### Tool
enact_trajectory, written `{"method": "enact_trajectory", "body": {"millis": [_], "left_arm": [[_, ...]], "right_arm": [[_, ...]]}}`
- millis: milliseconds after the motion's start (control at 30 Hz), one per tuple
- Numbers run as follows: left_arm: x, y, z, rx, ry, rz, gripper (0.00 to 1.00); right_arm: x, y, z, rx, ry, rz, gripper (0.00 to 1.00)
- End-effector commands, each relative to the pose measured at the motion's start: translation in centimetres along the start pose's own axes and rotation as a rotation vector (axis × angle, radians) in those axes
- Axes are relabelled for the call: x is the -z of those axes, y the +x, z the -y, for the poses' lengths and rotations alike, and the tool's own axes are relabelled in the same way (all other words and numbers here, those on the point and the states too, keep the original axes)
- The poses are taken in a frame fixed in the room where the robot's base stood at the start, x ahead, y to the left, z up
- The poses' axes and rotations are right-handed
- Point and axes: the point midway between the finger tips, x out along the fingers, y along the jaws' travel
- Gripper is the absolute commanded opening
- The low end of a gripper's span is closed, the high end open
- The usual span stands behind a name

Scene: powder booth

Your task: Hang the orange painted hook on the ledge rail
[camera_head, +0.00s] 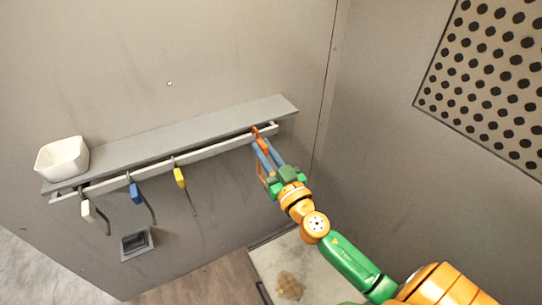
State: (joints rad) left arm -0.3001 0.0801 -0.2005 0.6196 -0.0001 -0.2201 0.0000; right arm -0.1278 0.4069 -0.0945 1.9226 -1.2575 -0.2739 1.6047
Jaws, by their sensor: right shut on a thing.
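The orange hook (261,170) is at the right end of the ledge rail (220,147). Its top end is at the rail, but I cannot tell whether it rests over the rail or is only beside it. My right gripper (264,150) is shut on the orange hook, with its blue-grey fingers reaching up to the rail from below right. The fingers hide part of the hook. The rail runs along the front of the grey ledge (190,134). My left gripper is not in view.
A white hook (88,210), a blue hook (136,194) and a yellow hook (180,178) hang from the rail further left. A white bowl (63,160) stands on the ledge's left end. A perforated panel (490,80) is on the right wall. A pale mat (318,278) lies on the floor.

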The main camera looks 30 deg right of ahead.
Motion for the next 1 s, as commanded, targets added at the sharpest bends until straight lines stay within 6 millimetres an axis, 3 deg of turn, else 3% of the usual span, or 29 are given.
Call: {"method": "enact_trajectory", "body": {"millis": [300,533,967,1000], "left_arm": [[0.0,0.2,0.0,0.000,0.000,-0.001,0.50],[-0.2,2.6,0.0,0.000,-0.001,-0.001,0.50],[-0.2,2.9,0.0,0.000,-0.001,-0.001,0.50],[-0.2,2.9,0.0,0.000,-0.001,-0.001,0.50]], "right_arm": [[-1.0,3.3,0.0,-0.001,-0.001,-0.001,0.00],[-3.2,2.7,0.0,-0.001,0.001,0.000,0.00],[-3.4,2.7,0.0,-0.001,0.001,0.000,0.00],[-3.4,2.7,0.0,-0.001,0.001,0.000,0.28]]}}
